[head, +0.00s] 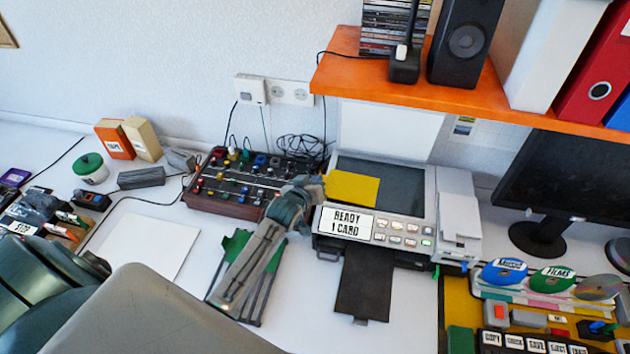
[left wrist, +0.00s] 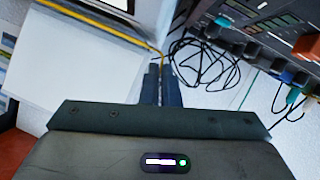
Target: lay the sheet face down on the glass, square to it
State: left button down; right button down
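The yellow sheet (head: 352,188) is over the left part of the scanner's dark glass (head: 402,187) in the head view. Its plain yellow side shows, and I cannot tell whether it touches the glass. My left gripper (head: 316,187) is at the sheet's left edge, with its fingers close together on it. In the left wrist view the sheet (left wrist: 110,32) is a thin yellow line seen nearly edge-on, running to the fingertips (left wrist: 161,75). The scanner's white lid (head: 388,130) stands open behind the glass. My right gripper is not in view.
The scanner's front display (head: 346,221) reads "READY 1 CARD". A knobbed mixer (head: 235,187) stands close on the left, with cables behind. An orange shelf (head: 430,92) overhangs the back. A monitor (head: 570,165) stands right.

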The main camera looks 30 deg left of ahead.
pick_arm(q)
jog(key=shift+f, duration=0.4)
jog(key=c, duration=1.6)
grip_release()
jog(key=b+v, duration=0.2)
jog(key=v, duration=0.9)
jog(key=shift+b, duration=0.4)
jog(key=shift+w, duration=0.1)
